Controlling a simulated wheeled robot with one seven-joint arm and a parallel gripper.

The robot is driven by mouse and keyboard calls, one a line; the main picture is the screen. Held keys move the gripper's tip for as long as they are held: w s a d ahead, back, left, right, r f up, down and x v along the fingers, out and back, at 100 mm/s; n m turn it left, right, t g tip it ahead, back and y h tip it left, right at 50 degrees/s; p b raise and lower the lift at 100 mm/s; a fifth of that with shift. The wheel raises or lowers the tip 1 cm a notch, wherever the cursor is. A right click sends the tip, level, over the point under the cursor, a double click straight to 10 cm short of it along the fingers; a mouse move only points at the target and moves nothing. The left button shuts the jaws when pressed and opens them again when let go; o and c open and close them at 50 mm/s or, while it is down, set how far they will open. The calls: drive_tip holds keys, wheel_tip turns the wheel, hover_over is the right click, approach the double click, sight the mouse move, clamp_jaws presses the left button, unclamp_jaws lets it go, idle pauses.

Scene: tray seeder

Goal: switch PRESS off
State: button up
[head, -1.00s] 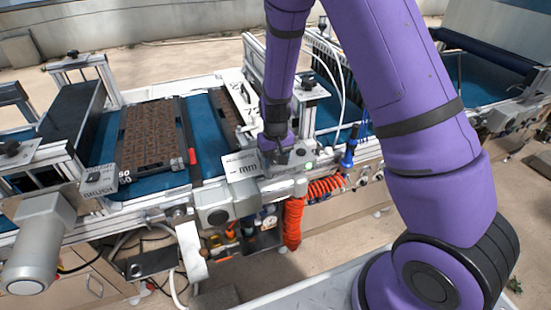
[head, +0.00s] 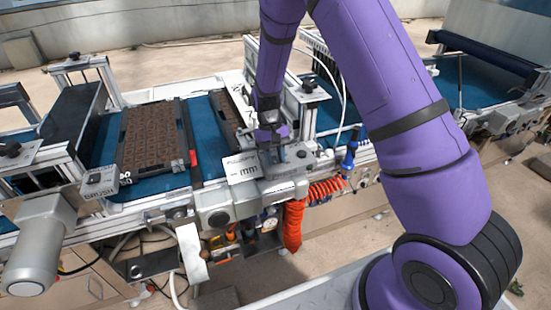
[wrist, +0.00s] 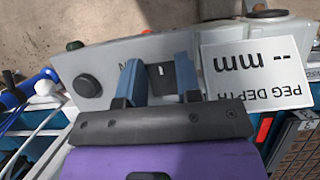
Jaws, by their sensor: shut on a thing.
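A grey control box (wrist: 105,62) fills the upper part of the wrist view, with a small dark rocker switch (wrist: 161,71) bearing a white mark. My gripper (wrist: 158,66) is over the box, with one finger on each side of the switch and shut on it. No PRESS label is readable; lettering beside the left finger is partly covered.
A white "PEG DEPTH -- mm" plate (wrist: 258,75) stands close beside the right finger. A dark knob (wrist: 75,45) is on the box's left end. In the head view, a brown seed tray (head: 152,135) lies on the blue belt, and a coiled orange hose (head: 294,225) hangs below the box.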

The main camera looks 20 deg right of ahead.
idle(0.4)
drive_tip(key=o, duration=0.9)
drive_tip(key=v, duration=1.1)
drive_tip(key=shift+w+f, duration=0.1)
drive_tip(key=shift+w, duration=0.1)
